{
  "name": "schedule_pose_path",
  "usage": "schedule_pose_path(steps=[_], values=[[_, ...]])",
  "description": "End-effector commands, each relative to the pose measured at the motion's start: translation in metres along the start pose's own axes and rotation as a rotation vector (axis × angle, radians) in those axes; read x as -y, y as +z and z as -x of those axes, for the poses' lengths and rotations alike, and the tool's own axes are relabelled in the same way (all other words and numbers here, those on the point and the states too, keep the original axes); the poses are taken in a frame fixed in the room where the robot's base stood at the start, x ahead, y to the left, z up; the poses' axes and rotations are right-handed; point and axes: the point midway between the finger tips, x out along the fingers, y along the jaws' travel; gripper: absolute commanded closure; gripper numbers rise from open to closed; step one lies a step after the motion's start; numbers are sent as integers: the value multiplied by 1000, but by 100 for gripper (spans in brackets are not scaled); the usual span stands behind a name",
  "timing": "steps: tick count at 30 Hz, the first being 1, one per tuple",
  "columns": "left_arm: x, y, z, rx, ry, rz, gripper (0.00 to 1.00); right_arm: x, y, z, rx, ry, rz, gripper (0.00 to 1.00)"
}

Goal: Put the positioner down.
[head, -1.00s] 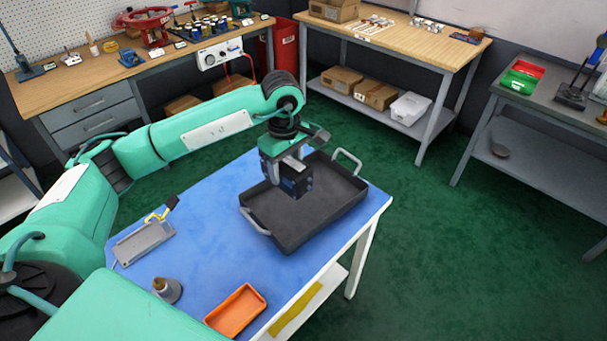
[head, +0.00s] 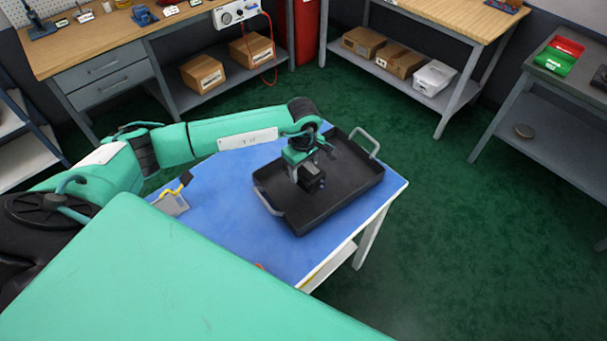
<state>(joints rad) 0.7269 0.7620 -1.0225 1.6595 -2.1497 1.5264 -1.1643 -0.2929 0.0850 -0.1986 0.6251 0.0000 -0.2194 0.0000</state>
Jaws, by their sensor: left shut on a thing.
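The positioner, a small dark box (head: 314,182), is in my left gripper (head: 300,169) in the head view. The gripper is shut on it and points down. The positioner is over the inside of a black tray (head: 347,195) with two grey handles, low and left of the tray's middle. I cannot tell whether its underside touches the tray floor. The tray stands on the blue top (head: 225,222) of a work table. My right gripper is not in view.
A grey holder with a yellow-and-black tool (head: 176,193) lies left on the table. A large green part of my own body covers the lower left and the table's near side. Benches stand behind; the green floor (head: 470,260) at right is clear.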

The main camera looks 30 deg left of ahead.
Motion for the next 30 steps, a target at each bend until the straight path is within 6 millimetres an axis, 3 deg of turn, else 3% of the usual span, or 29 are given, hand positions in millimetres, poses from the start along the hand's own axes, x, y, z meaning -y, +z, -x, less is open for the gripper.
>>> schedule_pose_path(steps=[14, 26, 27, 30], values=[[-1, 0, -49, 1, 1, 2, 87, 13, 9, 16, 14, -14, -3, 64], [-1, 0, -55, 0, 3, 1, 87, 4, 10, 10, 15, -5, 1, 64], [-1, 0, -54, 0, 2, 1, 40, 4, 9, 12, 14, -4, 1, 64], [-1, 0, -54, 0, 1, 1, 24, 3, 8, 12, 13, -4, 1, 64]])
